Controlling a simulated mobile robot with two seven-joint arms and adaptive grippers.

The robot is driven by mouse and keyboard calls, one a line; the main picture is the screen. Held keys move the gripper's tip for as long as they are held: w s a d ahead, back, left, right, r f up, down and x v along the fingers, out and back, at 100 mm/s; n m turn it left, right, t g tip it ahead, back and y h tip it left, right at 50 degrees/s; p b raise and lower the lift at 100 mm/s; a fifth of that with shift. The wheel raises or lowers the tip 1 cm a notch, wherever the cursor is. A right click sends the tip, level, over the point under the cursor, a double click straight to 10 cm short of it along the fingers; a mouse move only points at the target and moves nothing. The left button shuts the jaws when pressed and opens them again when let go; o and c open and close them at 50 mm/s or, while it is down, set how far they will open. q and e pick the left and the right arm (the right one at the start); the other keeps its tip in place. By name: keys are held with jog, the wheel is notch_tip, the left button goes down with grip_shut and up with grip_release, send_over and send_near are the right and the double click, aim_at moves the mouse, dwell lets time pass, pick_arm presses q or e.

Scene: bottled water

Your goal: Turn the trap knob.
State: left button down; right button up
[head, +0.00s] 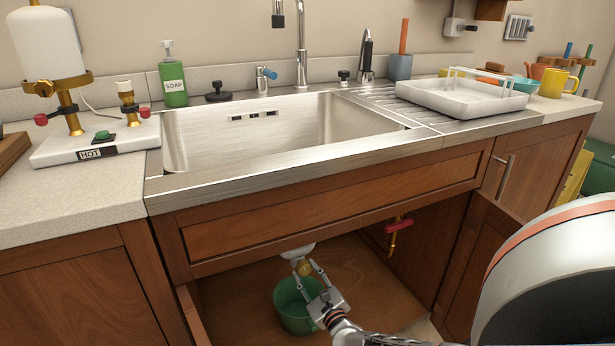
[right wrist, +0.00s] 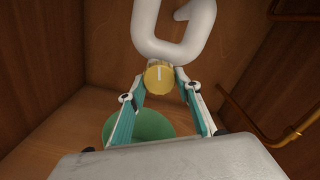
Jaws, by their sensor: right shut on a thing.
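The trap knob (right wrist: 159,75) is a round yellow cap with a pale line across its face, at the low point of the white drain trap (right wrist: 172,38). In the head view the knob (head: 304,267) shows under the sink, below the white trap (head: 297,251). My right gripper (right wrist: 160,82) is shut on the knob, with one finger on each side of it. In the head view my right gripper (head: 304,271) reaches into the open cabinet from the lower right. The pale line on the knob stands about upright in the right wrist view. My left gripper is not in view.
A green bucket (head: 292,310) stands on the cabinet floor below the trap. A brass pipe with a red valve handle (head: 398,225) is to the right. The cabinet's front rail (head: 330,222) crosses above my gripper. Wooden walls enclose the space.

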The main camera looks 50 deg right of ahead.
jog(key=n+p, duration=0.1)
jog(key=n, duration=0.3)
jog(key=shift+r+n, duration=0.1)
jog(key=shift+n, duration=1.1)
jog(key=shift+n+p, duration=0.3)
jog(key=shift+n, duration=0.6)
jog(key=shift+d+n, duration=0.1)
jog(key=shift+n, duration=1.1)
jog(key=shift+s+n+p, duration=0.1)
jog(key=shift+n+p, duration=0.25)
jog(key=shift+n, duration=1.15)
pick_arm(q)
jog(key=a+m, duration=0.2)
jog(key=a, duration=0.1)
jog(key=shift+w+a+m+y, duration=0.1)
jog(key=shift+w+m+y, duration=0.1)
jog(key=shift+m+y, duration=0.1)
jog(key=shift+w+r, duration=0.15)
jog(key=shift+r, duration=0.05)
